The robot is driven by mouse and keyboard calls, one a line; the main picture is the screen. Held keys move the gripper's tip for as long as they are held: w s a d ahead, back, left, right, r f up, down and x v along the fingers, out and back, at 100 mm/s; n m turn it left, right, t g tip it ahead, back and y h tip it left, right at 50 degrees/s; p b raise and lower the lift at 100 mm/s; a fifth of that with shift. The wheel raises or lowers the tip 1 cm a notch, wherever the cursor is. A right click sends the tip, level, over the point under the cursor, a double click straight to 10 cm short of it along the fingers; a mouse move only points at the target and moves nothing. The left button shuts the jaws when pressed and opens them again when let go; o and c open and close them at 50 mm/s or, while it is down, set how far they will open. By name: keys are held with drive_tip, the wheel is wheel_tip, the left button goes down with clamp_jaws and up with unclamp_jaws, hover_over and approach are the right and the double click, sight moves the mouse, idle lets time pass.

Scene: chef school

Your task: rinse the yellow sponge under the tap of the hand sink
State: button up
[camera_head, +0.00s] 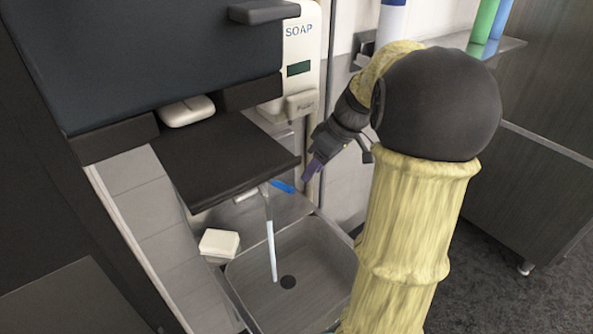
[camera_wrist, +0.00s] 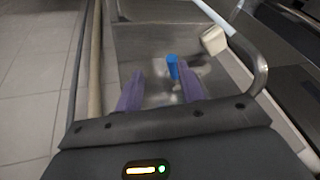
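The hand sink (camera_head: 318,262) is a grey metal basin with a round drain, and it fills much of the wrist view (camera_wrist: 140,45). Its tap (camera_head: 262,190) is partly under a dark shelf; a pale streak like running water (camera_head: 271,240) drops from it toward the drain. In the wrist view the tap (camera_wrist: 262,75) is a curved metal pipe. No clearly yellow sponge shows; a cream block (camera_head: 220,243) lies at the basin's left rim and also shows in the wrist view (camera_wrist: 213,40). My gripper (camera_head: 312,168) is open and empty, with purple fingers, above the back of the sink (camera_wrist: 161,88).
A small blue item (camera_head: 283,186) lies behind the basin, beyond the fingertips in the wrist view (camera_wrist: 173,67). A soap dispenser (camera_head: 300,45) hangs on the wall. A white rounded object (camera_head: 187,110) rests on the dark shelf (camera_head: 220,158). Bottles stand on a shelf at top right.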

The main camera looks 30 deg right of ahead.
drive_tip(key=s+d, duration=0.4)
drive_tip(key=d, duration=0.2)
drive_tip(key=shift+s+d, duration=0.2)
drive_tip(key=shift+d, duration=0.1)
